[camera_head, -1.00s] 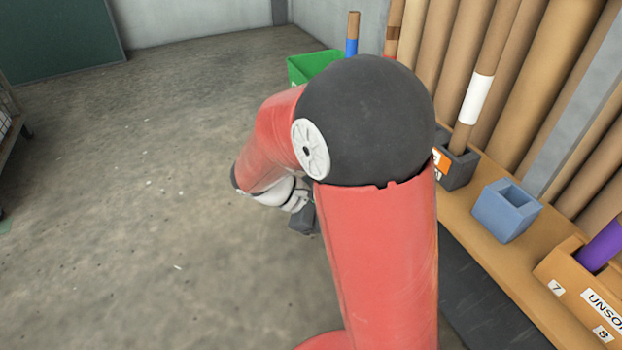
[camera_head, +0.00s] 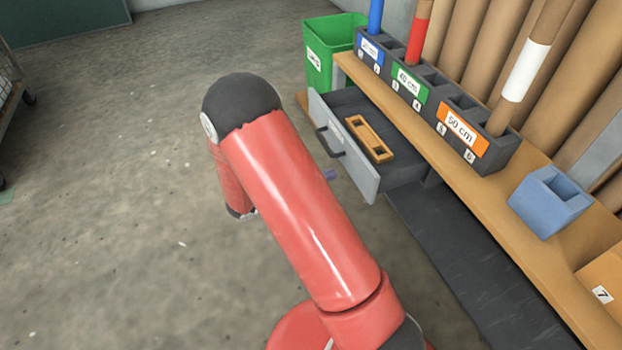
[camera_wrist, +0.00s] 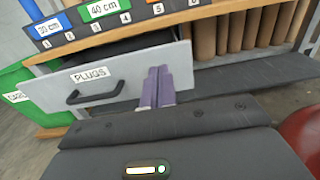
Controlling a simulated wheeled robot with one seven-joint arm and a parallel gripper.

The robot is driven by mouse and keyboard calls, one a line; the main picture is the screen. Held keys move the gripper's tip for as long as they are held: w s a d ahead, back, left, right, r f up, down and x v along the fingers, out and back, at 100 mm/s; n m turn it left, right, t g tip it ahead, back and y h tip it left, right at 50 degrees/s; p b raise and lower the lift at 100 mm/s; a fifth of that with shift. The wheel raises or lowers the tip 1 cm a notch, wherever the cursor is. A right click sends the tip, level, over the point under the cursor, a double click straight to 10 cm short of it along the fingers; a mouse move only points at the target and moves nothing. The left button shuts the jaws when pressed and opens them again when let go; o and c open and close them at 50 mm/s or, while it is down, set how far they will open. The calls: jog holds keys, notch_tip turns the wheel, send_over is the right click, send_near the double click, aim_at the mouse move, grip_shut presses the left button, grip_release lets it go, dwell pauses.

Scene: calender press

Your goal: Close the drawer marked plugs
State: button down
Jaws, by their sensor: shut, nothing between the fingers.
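The drawer marked plugs stands pulled out from under the bench, with its grey front (camera_head: 355,165) and dark handle facing the open floor. An orange-brown wooden piece with square holes (camera_head: 370,138) is in it. In the wrist view the drawer front (camera_wrist: 130,92) shows its PLUGS label and handle. My gripper (camera_wrist: 157,84) is shut and empty, with its purple-grey fingers pointing at the right part of the drawer front, right of the handle. I cannot tell whether the tips touch it. In the head view my arm hides most of the gripper; only a purple bit (camera_head: 330,174) shows near the front.
A green bin (camera_head: 325,60) stands just beyond the drawer. On the bench are a dark rack (camera_head: 430,100) with labelled slots and tubes, and a blue block (camera_head: 550,200). Tall brown tubes stand behind. The floor at left is clear, with a wire cart at its edge.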

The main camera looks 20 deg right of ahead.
aim_at(364, 164)
jog(key=d, duration=0.8)
jog(key=shift+w, duration=0.1)
jog(key=d, duration=1.2)
jog(key=shift+w+d, duration=0.25)
jog(key=shift+d, duration=0.05)
